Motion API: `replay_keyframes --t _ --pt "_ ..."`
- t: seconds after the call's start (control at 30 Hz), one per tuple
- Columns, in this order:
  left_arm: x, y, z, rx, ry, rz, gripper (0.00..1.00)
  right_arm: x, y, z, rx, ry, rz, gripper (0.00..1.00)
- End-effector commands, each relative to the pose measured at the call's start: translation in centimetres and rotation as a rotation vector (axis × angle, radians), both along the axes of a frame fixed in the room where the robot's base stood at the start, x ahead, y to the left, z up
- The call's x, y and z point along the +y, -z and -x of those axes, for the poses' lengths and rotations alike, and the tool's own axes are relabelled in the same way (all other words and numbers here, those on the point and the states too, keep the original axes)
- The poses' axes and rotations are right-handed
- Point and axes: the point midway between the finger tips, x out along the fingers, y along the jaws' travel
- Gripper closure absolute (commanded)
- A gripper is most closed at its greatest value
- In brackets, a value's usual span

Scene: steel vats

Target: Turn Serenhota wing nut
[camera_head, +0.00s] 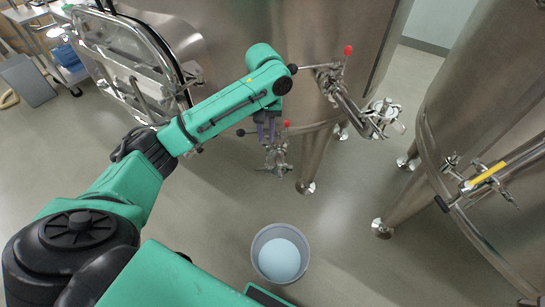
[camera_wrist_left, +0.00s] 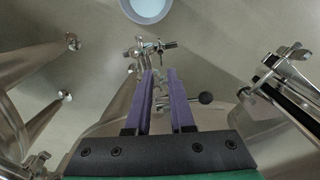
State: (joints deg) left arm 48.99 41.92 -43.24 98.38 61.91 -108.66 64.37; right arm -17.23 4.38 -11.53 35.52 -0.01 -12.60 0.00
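No label reading Serenhota can be made out, so I cannot tell which wing nut bears that name. My left gripper (camera_head: 265,124) has purple fingers and hangs beside the middle steel vat, over a valve with clamp fittings (camera_head: 278,158). In the left wrist view the gripper (camera_wrist_left: 158,74) is open, with a gap between its fingers. The valve fittings (camera_wrist_left: 145,46) lie just beyond the fingertips, partly hidden by them. Another clamp fitting with a wing nut (camera_head: 384,113) sits to the right. In the wrist view a wing nut (camera_wrist_left: 298,52) shows at the right. My right gripper is not in view.
The middle vat (camera_head: 315,35) and right vat (camera_head: 480,85) stand on steel legs. A pipe with a red-knobbed lever (camera_head: 347,50) juts out near the arm. A grey bucket (camera_head: 257,268) stands on open floor. A hatch door (camera_head: 115,45) hangs open at left.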

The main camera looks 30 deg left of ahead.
Motion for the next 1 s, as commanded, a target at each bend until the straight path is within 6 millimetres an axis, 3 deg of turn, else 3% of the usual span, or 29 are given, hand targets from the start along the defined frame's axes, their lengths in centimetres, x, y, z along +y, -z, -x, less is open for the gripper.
replay_keyframes --t 0.2,0.4,0.73,0.77,0.8,1.0 --pt "0.1 6.2 0.1 0.004 -0.002 -0.001 0.79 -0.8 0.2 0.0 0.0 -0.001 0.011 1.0" --pt "0.1 10.2 0.0 0.001 -0.001 0.0 0.79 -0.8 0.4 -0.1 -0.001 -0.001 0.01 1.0" --pt "0.1 11.2 -0.1 -0.002 -0.001 0.0 0.79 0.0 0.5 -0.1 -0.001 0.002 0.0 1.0" --pt "0.1 11.2 -0.1 -0.002 -0.001 0.0 0.83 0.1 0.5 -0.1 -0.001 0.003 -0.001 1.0" --pt "0.1 11.2 -0.1 -0.002 0.0 0.0 0.98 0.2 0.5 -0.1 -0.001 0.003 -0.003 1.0" --pt "0.1 11.1 -0.1 -0.002 0.0 0.0 1.0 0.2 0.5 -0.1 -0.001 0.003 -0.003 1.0"
